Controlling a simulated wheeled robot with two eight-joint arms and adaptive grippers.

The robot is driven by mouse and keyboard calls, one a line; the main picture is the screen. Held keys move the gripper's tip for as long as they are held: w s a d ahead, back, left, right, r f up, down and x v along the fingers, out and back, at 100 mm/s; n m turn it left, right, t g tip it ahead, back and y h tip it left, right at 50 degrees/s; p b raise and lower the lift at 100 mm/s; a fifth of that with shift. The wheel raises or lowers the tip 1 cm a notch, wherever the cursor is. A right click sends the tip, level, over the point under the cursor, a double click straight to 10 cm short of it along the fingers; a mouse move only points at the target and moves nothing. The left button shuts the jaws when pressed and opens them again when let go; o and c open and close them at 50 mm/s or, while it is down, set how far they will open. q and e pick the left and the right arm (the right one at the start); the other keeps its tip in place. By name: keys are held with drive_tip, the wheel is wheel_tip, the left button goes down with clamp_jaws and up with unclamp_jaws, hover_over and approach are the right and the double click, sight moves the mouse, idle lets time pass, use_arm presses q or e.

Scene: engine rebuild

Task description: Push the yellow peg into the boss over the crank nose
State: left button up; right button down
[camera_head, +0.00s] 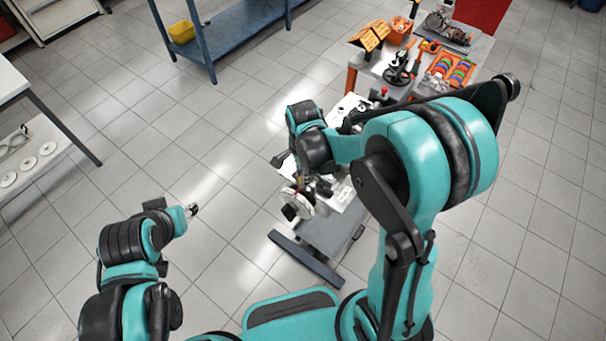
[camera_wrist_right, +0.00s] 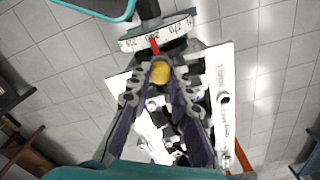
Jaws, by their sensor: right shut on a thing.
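The yellow peg (camera_wrist_right: 160,72) is between the fingertips of my right gripper (camera_wrist_right: 161,80), which is shut on it. In the right wrist view its round end faces the camera, just below a red pointer (camera_wrist_right: 154,46) and a white numbered wheel (camera_wrist_right: 165,37). The boss and the crank nose cannot be made out behind the peg and fingers, so I cannot tell how deep the peg sits. In the head view my right gripper (camera_head: 318,187) is beside the white wheel (camera_head: 298,204); the peg cannot be made out there. My left gripper (camera_head: 193,210) is over bare floor, away from the engine, its fingers too small to read.
The engine stand's grey base (camera_head: 308,260) stands on the tiled floor. A table (camera_head: 371,67) with orange bins and coloured parts is behind it. A blue bench (camera_head: 232,33) is at the back left. The floor around my left arm is clear.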

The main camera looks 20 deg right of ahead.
drive_tip(key=shift+f+b, duration=0.5)
drive_tip(key=shift+f, duration=0.1)
drive_tip(key=c, duration=1.6)
unclamp_jaws()
drive_tip(key=shift+c, duration=0.2)
drive_tip(key=shift+r, duration=0.3)
drive_tip(key=shift+r+p, duration=1.1)
drive_tip(key=shift+r, duration=0.1)
drive_tip(key=o, duration=0.6)
